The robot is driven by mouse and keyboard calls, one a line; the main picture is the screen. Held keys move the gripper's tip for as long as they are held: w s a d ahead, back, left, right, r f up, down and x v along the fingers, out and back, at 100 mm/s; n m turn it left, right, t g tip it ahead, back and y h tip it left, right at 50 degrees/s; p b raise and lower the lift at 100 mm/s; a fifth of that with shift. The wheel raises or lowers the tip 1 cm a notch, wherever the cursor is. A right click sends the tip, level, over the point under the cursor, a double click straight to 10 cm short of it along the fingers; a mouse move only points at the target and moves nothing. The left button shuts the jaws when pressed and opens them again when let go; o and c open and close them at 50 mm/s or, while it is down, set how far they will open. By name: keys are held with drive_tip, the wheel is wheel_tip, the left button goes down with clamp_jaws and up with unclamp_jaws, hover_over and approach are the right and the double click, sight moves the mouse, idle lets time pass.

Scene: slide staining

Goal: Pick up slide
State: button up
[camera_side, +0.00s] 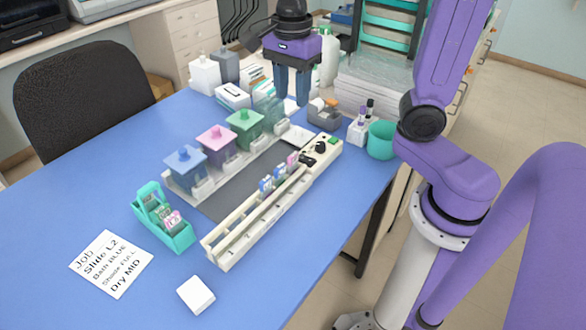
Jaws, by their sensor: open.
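A green slide rack (184,239) stands on the left part of the blue table, with a few pink-and-white slides (173,219) in it. Which slot each one sits in is too small to tell. Several slide-like pieces with blue and pink ends (266,185) stand in a long cream rail (225,260) at the middle of the table. My gripper (292,101) is open and empty, pointing down above the far part of the table, well away from the green rack. A printed card (112,264) reads Slide L2, Bath BLUE, Shade FULL, Dry MID.
A white block (196,294) lies near the front edge. A teal cup (381,140) stands at the right edge. The table's left side is clear.

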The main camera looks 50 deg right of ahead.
approach(293, 155)
wheel_tip(293, 155, down, 5)
drive_tip(key=shift+a+f, duration=0.1)
drive_tip(key=shift+a, duration=0.05)
drive_tip(key=shift+d+f, duration=0.2)
drive_tip(key=shift+f, duration=2.35)
clamp_jaws()
